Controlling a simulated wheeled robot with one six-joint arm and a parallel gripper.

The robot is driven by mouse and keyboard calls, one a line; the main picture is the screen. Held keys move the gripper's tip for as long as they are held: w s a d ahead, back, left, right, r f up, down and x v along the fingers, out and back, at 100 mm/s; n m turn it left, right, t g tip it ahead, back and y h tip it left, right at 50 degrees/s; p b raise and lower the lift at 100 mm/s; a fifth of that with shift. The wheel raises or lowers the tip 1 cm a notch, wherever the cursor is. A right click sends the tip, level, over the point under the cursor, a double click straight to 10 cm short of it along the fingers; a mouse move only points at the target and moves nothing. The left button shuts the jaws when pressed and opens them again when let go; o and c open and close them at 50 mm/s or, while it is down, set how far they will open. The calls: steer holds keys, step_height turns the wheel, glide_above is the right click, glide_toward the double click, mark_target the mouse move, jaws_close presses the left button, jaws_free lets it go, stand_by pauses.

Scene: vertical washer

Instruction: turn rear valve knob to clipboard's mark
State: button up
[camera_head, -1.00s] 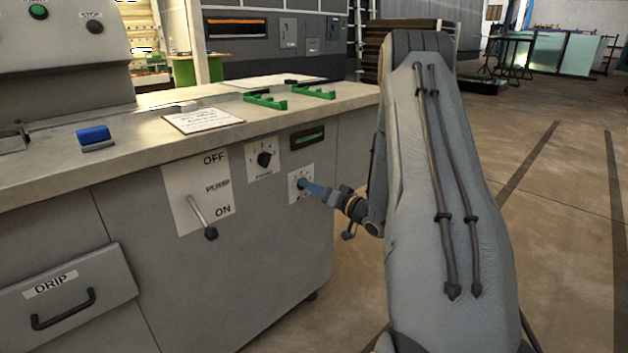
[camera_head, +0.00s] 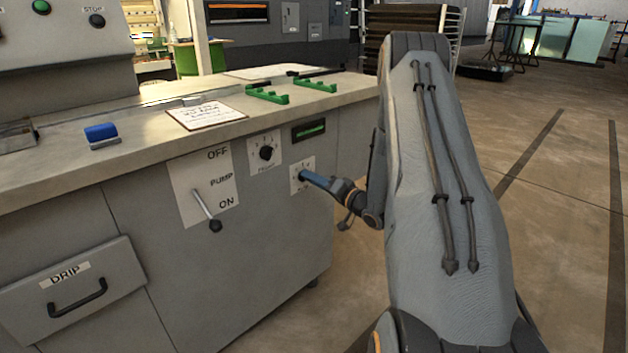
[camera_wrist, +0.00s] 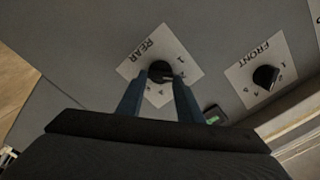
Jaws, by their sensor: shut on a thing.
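The rear valve knob (camera_wrist: 160,71) is a black knob on a white plate marked REAR (camera_wrist: 138,63) in the wrist view. My gripper (camera_wrist: 158,82) is shut on this knob, with a blue finger on each side of it. In the head view my gripper (camera_head: 306,176) reaches the rear plate (camera_head: 297,187) from the right and hides most of the knob. The knob's exact setting is hard to read. The clipboard (camera_head: 205,115) lies on the counter above the pump panel; its writing is too small to read.
The front valve knob (camera_wrist: 266,76) sits beside the rear one and shows in the head view too (camera_head: 266,153). A pump lever (camera_head: 206,211), a small display (camera_head: 309,130), a blue block (camera_head: 101,134) and green brackets (camera_head: 268,94) are nearby. The floor at right is clear.

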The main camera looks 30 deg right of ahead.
steer(key=o, duration=1.1)
steer(key=p+v, duration=0.1)
steer(key=v, duration=0.6)
steer(key=shift+s, duration=0.4)
